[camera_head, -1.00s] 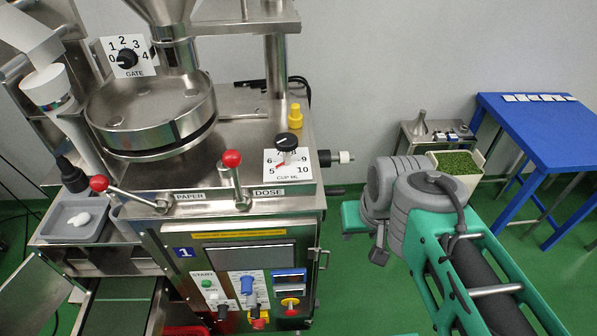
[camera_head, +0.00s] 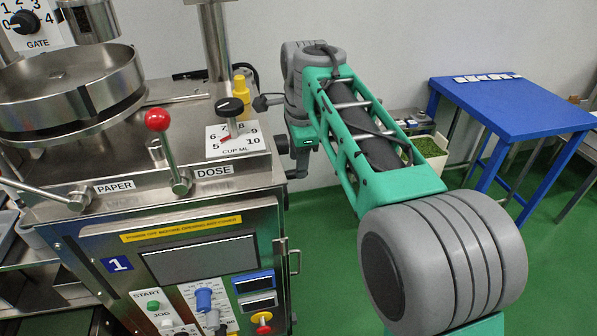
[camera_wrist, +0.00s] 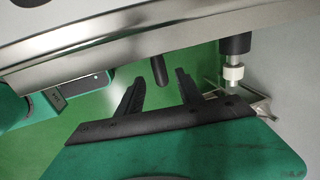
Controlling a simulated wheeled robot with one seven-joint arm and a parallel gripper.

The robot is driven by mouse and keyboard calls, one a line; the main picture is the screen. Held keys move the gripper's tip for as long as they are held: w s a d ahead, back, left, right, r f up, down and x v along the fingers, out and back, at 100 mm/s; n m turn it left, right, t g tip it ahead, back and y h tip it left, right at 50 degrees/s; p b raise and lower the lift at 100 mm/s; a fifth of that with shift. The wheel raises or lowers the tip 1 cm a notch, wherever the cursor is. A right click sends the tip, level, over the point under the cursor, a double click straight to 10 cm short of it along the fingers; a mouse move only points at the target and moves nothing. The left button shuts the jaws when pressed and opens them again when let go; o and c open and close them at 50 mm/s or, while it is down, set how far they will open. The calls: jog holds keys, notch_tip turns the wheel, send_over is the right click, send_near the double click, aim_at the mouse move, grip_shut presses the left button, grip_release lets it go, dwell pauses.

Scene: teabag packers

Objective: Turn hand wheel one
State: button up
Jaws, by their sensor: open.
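Machine 1, with its blue number plate (camera_head: 117,264), stands at the left in the head view. No full wheel rim shows in either current view. In the wrist view, a short black handle (camera_wrist: 160,69) sticks out below the machine's steel edge (camera_wrist: 130,60). My gripper (camera_wrist: 158,90) is open there, with one black finger on each side of the handle's line. The handle's tip lies between or just beyond the fingertips; I cannot tell how deep, and no grip shows.
The dose dial (camera_head: 230,107) and red-knobbed lever (camera_head: 158,121) are on the machine top. A blue table (camera_head: 510,105) stands at the right, with open green floor (camera_head: 335,270) in front.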

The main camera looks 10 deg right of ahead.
jog(key=shift+w+f, duration=0.2)
jog(key=shift+f, duration=0.6)
jog(key=shift+w+f, duration=0.15)
jog(key=shift+f, duration=0.6)
jog(key=shift+c, duration=0.3)
grip_shut()
